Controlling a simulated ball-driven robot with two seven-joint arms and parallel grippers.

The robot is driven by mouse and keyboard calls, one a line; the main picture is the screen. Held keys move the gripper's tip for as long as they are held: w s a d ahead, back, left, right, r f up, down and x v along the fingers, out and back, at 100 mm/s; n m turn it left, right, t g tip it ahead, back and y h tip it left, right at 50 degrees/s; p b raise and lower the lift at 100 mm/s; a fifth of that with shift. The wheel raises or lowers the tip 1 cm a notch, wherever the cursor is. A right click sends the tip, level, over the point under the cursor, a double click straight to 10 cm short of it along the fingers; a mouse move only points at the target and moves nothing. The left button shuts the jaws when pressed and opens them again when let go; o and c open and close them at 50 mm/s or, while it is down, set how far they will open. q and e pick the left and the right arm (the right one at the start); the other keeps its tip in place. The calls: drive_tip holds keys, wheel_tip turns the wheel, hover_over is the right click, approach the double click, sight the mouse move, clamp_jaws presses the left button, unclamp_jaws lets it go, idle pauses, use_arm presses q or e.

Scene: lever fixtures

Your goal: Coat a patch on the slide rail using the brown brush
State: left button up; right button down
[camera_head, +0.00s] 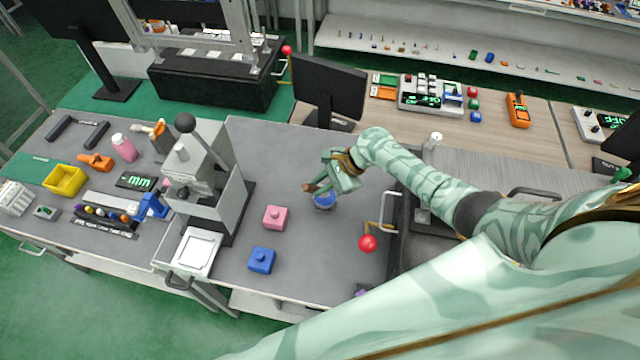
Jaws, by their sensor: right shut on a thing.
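My right gripper (321,183) reaches in from the right over the grey table. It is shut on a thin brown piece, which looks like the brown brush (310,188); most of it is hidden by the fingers. I cannot make out for sure which part is the slide rail. A fixture with a red ball knob (367,243) and a metal handle stands to the right of the pot. My left gripper is out of view.
A grey lever press (196,175) with a black ball stands left of the gripper. A pink block (276,217) and a blue block (262,260) lie on the table. A monitor (328,88) stands behind.

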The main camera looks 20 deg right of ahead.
drive_tip(key=shift+f+b, duration=0.4)
drive_tip(key=shift+f, duration=0.2)
idle(0.8)
drive_tip(key=shift+f, duration=0.1)
idle(1.2)
drive_tip(key=shift+s, duration=0.1)
wheel_tip(320, 180, up, 7)
drive_tip(key=p, duration=0.8)
drive_tip(key=shift+p, duration=0.3)
wheel_tip(320, 180, down, 7)
drive_tip(key=b, duration=0.8)
drive_tip(key=shift+f, duration=0.1)
drive_tip(key=shift+r, duration=0.2)
